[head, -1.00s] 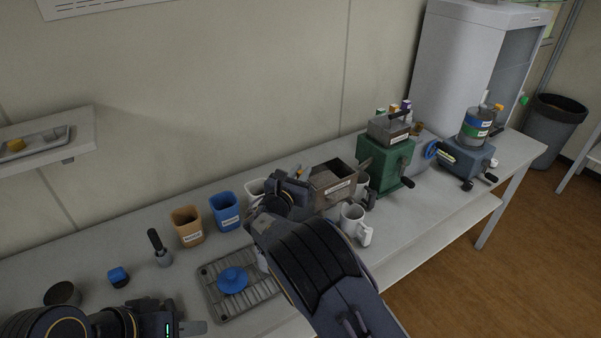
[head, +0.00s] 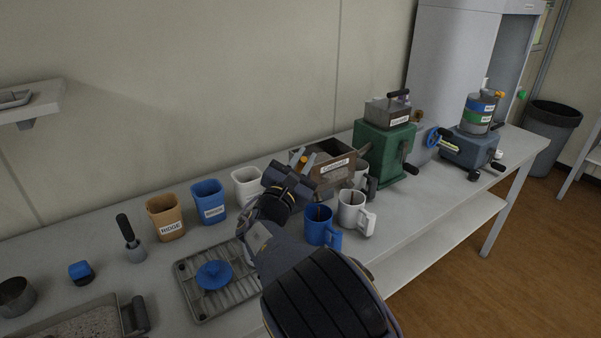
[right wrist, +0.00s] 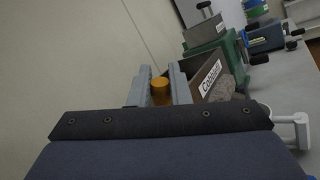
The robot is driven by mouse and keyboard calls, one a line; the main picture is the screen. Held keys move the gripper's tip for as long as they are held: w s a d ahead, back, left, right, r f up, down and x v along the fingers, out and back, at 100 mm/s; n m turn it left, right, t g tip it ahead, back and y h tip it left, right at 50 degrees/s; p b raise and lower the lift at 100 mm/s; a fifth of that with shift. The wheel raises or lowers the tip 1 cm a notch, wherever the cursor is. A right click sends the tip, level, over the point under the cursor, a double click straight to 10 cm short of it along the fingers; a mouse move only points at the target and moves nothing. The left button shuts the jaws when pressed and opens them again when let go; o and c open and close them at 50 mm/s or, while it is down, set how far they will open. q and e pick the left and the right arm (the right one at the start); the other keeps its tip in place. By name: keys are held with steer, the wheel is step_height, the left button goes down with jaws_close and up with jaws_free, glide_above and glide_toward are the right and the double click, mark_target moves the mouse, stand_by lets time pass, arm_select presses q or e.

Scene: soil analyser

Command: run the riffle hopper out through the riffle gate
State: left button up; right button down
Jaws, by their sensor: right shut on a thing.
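The brown open-topped hopper box (head: 334,163), with a white label, stands at the back middle of the bench, beside a green machine. In the right wrist view, the box (right wrist: 207,78) shows grey, soil-like material (right wrist: 221,89) at its near end. My right gripper (head: 304,160) is at the box's left end, its fingers on either side of an orange knob (head: 299,155). The knob also shows between the fingers in the right wrist view (right wrist: 160,88), and the gripper is shut on it. The gate itself is hidden. My left gripper is out of view.
A blue mug (head: 319,226) and a white mug (head: 352,213) stand in front of the box. Orange (head: 166,217), blue (head: 208,201) and white (head: 247,184) cups stand left. A ribbed tray (head: 196,290) holds a blue lid. The green machine (head: 384,150) stands close right.

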steer(key=shift+s, duration=0.1)
steer(key=c, duration=1.4)
jaws_free()
steer(key=b+v, duration=0.1)
steer(key=v, duration=0.6)
steer(key=shift+s+f, duration=0.2)
steer(key=shift+s, duration=0.15)
